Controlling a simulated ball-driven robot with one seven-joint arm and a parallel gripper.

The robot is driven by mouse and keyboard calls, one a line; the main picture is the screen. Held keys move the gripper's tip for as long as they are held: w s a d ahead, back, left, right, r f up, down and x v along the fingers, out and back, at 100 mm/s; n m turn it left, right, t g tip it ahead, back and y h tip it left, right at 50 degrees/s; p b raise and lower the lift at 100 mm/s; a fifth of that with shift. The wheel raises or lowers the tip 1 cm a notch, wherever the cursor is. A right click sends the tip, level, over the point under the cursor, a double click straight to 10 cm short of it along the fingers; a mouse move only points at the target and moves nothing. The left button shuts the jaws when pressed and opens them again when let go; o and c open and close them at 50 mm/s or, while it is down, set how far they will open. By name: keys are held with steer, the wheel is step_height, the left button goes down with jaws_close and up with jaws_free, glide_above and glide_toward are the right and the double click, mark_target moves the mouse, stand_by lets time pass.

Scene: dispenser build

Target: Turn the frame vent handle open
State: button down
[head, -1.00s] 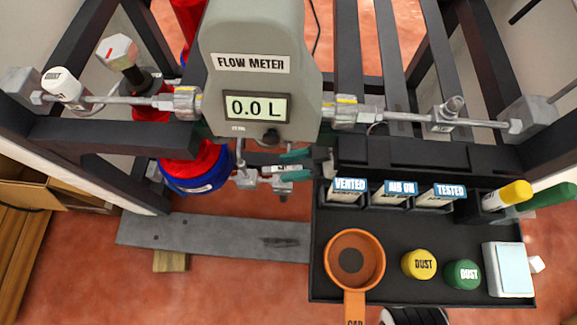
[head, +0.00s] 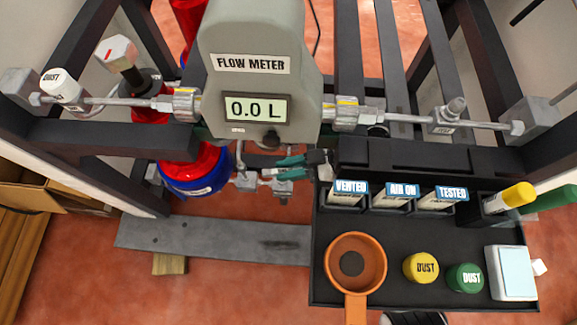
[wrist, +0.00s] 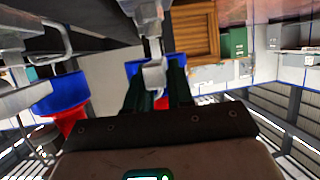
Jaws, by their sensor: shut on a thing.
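The flow meter (head: 258,85) hangs in the middle of the frame and reads 0.0 L. Below it, small metal valve fittings (head: 246,181) sit on thin pipework. My gripper (head: 284,167) reaches in from the right under the meter, its teal fingers close together. In the wrist view, my gripper (wrist: 156,92) is shut on a small silver metal piece (wrist: 154,74), which appears to be the vent handle. The fingers hide most of it in the head view, so its exact angle cannot be told.
A black tray (head: 400,292) at the right holds an orange cup (head: 356,242), yellow (head: 420,267) and green (head: 465,277) dust caps and several labelled tags. Dark frame bars (head: 110,137) and a red-blue cylinder (head: 195,172) stand close on the left. A grey plank (head: 210,238) lies below.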

steer(key=shift+w+f+n+g+b, duration=0.1)
steer(key=shift+w+n+g+b, duration=0.05)
steer(key=shift+n+g+b, duration=0.2)
steer(key=shift+n+g, duration=0.35)
steer(key=shift+g, duration=0.1)
steer(key=c, duration=1.1)
jaws_free()
